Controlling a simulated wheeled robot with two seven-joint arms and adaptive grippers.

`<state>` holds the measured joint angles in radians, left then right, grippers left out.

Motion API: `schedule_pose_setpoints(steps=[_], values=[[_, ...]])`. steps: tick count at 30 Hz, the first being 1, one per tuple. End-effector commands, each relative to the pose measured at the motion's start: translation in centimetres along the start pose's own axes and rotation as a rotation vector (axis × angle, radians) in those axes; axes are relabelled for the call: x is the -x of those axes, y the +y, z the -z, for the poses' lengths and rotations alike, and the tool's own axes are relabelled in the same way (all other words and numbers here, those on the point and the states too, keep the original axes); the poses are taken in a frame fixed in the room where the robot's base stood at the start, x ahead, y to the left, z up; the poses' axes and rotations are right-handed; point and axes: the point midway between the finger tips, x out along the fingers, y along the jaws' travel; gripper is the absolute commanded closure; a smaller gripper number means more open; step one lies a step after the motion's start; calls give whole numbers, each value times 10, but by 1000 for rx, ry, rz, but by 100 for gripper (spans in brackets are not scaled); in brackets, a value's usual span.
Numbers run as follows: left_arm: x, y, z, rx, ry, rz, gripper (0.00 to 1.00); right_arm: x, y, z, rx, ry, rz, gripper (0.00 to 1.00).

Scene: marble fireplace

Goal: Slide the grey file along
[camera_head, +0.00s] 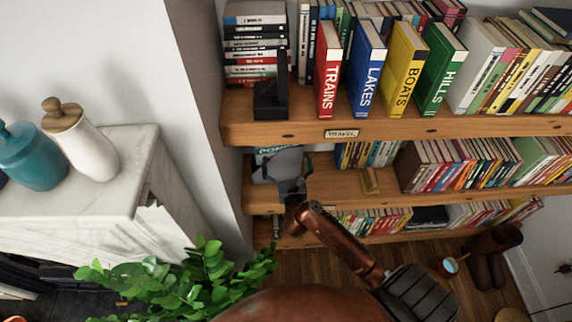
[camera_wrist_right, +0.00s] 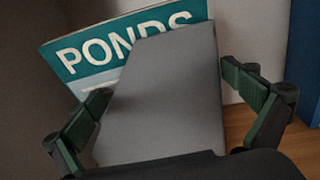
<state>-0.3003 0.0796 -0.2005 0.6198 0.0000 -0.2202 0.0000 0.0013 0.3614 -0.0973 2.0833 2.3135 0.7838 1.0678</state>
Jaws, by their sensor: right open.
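The grey file (camera_wrist_right: 165,95) stands in front of a teal book marked PONDS (camera_wrist_right: 85,50) in the right wrist view. In the head view the grey file (camera_head: 284,160) is at the left end of the middle shelf (camera_head: 330,188), partly covered by my gripper. My right gripper (camera_wrist_right: 166,82) is open, with one finger on each side of the file; whether they touch it I cannot tell. In the head view my right gripper (camera_head: 291,187) reaches in at that shelf. My left gripper is not in view.
The upper shelf (camera_head: 385,130) overhangs, with a black bookend (camera_head: 270,98) and upright books such as TRAINS (camera_head: 327,75). Right of the file in the wrist view are a white spine (camera_wrist_right: 238,40) and a blue one (camera_wrist_right: 306,70). A leafy plant (camera_head: 190,280) and marble mantel (camera_head: 120,200) are left.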

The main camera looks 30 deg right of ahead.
Motion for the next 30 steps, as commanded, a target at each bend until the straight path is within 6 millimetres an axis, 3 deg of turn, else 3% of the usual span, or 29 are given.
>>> schedule_pose_setpoints(steps=[10, 26, 30], values=[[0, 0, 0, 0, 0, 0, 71, -4, 0, 0, 0, 0, 0, 0], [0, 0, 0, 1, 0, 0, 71, -3, 0, 0, 2, 0, 1, 36], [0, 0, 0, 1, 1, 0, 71, -3, 0, 0, 3, 0, 1, 37]])
